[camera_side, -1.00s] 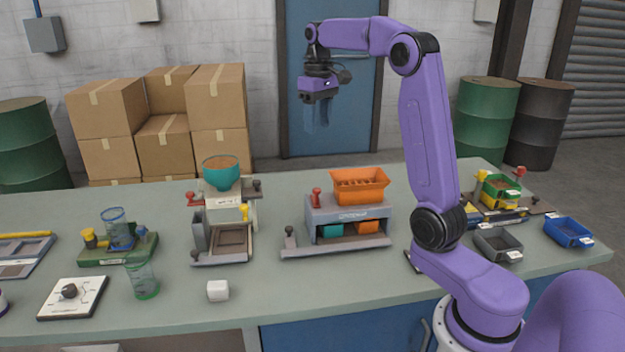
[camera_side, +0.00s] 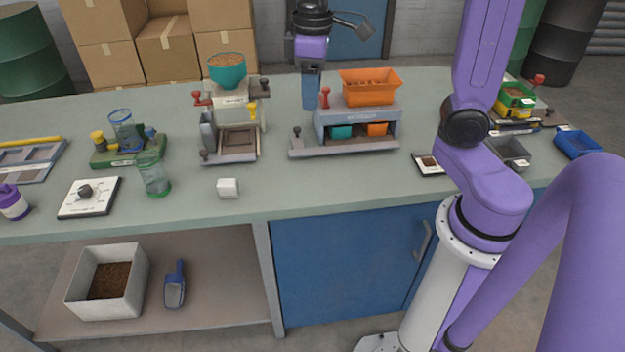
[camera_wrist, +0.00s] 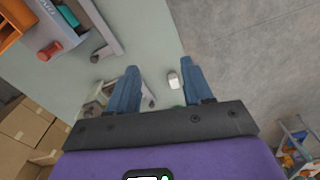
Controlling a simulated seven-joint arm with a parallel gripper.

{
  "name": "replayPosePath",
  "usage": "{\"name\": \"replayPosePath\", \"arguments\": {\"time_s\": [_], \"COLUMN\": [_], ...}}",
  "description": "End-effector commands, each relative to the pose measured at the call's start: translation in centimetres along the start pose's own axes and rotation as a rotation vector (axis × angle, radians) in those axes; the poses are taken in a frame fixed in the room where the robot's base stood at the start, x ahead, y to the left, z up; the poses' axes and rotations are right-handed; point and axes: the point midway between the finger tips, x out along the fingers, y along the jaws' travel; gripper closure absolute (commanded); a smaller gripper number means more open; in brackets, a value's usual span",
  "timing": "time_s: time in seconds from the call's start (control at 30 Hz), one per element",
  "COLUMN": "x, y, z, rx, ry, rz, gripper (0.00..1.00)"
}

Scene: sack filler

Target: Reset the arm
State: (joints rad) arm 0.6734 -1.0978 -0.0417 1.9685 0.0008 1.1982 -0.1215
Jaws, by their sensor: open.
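My gripper (camera_side: 311,92) hangs pointing down, just left of the orange hopper (camera_side: 370,88) on its grey machine (camera_side: 357,122). In the wrist view my gripper (camera_wrist: 160,82) shows two blue fingers spread apart with nothing held between them. A small white block (camera_side: 228,188) lies on the bench well below and nearer the camera. It also appears in the wrist view (camera_wrist: 173,80), lined up between the fingers but far below them. The upper part of my arm is cut off at the top of the side view.
A machine with a teal funnel (camera_side: 227,72) stands left of my gripper. A clear green cup (camera_side: 155,178) and a white dial box (camera_side: 88,197) stand further left. Grey (camera_side: 508,152) and blue (camera_side: 578,144) bins are at right. The bench (camera_side: 300,185) front is mostly clear.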

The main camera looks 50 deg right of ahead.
Motion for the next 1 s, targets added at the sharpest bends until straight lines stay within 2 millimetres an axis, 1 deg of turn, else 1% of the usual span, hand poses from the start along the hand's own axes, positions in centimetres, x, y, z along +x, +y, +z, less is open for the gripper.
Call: {"name": "replayPosePath", "arguments": {"time_s": [0.03, 0.2, 0.27, 0.4, 0.5, 0.6, 0.73, 0.83, 1.0], "x": [0.5, 2.1, 2.7, 4.2, 5.2, 6.0, 6.8, 7.0, 7.1], "y": [-1.4, -5.4, -6.7, -9.1, -10.4, -11.2, -11.8, -11.9, -12.0], "z": [0.9, 4.0, 5.3, 8.6, 11.0, 13.1, 14.9, 15.5, 15.7], "rx": [-0.044, -0.178, -0.227, -0.337, -0.412, -0.474, -0.528, -0.547, -0.553], "ry": [0.001, 0.004, 0.005, 0.007, 0.009, 0.011, 0.012, 0.013, 0.014], "rz": [-0.001, -0.004, -0.005, -0.008, -0.01, -0.012, -0.014, -0.015, -0.016], "gripper": [0.5, 0.5, 0.5, 0.5, 0.5, 0.5, 0.5, 0.5, 0.5]}}
